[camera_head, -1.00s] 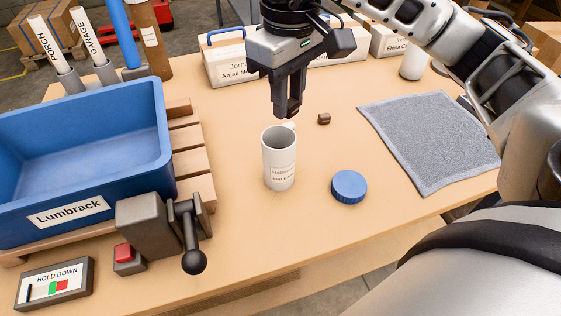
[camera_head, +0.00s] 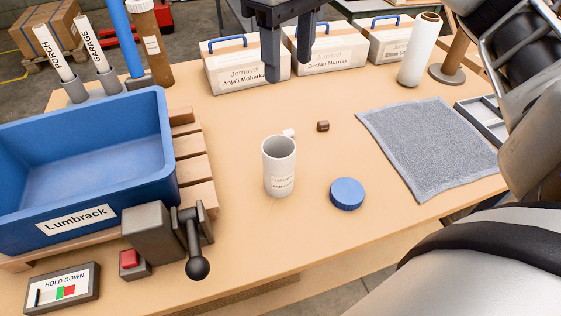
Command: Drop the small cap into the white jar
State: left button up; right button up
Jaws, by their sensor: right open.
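The white jar (camera_head: 279,172) stands upright and uncapped on the table, with a printed label on its front. A blue round lid (camera_head: 347,194) lies on the table to the right of the jar. My right gripper (camera_head: 289,68) is open, high and behind the jar, with nothing visible between its fingers. The bottom inside the jar is hidden. My left gripper is not in view.
A small brown block (camera_head: 323,126) lies behind the jar to the right. A grey cloth (camera_head: 430,150) is on the right. A blue tub (camera_head: 85,165) and a press lever (camera_head: 190,240) stand on the left. Name-labelled boxes (camera_head: 245,68) line the back.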

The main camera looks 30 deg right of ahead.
pick_arm(q)
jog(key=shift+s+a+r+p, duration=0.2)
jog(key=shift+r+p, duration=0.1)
jog(key=shift+p, duration=0.5)
pick_arm(e)
notch_tip(320, 180, up, 7)
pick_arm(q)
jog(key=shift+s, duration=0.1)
